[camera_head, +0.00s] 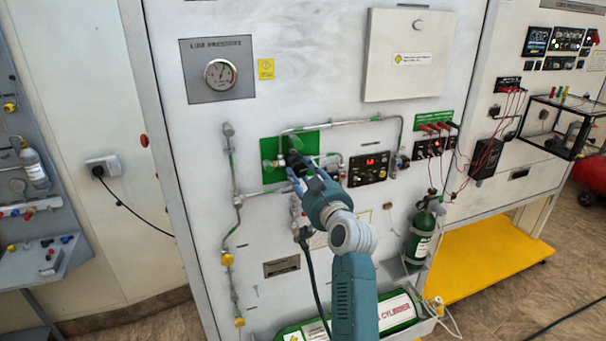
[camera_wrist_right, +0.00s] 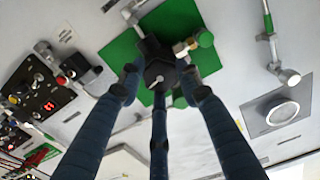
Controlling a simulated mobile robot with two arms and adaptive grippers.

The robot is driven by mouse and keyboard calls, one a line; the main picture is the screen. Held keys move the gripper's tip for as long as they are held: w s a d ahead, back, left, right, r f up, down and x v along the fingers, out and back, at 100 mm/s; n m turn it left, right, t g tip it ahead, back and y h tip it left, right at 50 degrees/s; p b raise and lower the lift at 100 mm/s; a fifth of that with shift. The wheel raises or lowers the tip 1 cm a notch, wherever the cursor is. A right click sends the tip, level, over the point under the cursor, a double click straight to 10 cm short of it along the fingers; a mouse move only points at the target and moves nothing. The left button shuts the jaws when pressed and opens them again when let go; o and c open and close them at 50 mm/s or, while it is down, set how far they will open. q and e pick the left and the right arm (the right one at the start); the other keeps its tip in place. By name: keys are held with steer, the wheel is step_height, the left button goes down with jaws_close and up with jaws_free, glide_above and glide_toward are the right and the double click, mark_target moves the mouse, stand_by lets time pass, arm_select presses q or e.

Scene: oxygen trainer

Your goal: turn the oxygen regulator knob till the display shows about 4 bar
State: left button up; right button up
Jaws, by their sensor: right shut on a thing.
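The oxygen regulator knob (camera_head: 294,158) is black and sits in front of a green plate (camera_head: 268,149) on the grey panel. In the right wrist view the knob (camera_wrist_right: 160,70) stands between the fingers, with a pale mark on its face. My right gripper (camera_head: 295,173) is shut on the knob; its blue fingers also show in the wrist view (camera_wrist_right: 158,84), spread around it. The display (camera_head: 370,161) on a black box right of the knob shows small red digits, too small to read surely; it also shows in the wrist view (camera_wrist_right: 52,105). My left gripper is not in view.
Pipes (camera_head: 345,122) run beside the green plate. A line pressure gauge (camera_head: 220,74) is at upper left. A green cylinder (camera_head: 420,237) stands at lower right, and another lies in a tray below. Red leads (camera_head: 437,128) hang at right.

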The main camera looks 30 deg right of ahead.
steer(key=m, duration=0.6)
steer(key=shift+d+r, duration=0.1)
steer(key=shift+r, duration=0.3)
steer(key=m, duration=0.4)
steer(key=shift+m, duration=0.4)
steer(key=shift+d+m, duration=0.1)
steer(key=shift+m, duration=1.2)
steer(key=o, duration=1.2)
steer(key=shift+f, duration=0.1)
steer(key=shift+c, duration=0.2)
steer(key=shift+s+d+f, duration=0.1)
steer(key=shift+f, duration=0.05)
step_height(320, 180, up, 10)
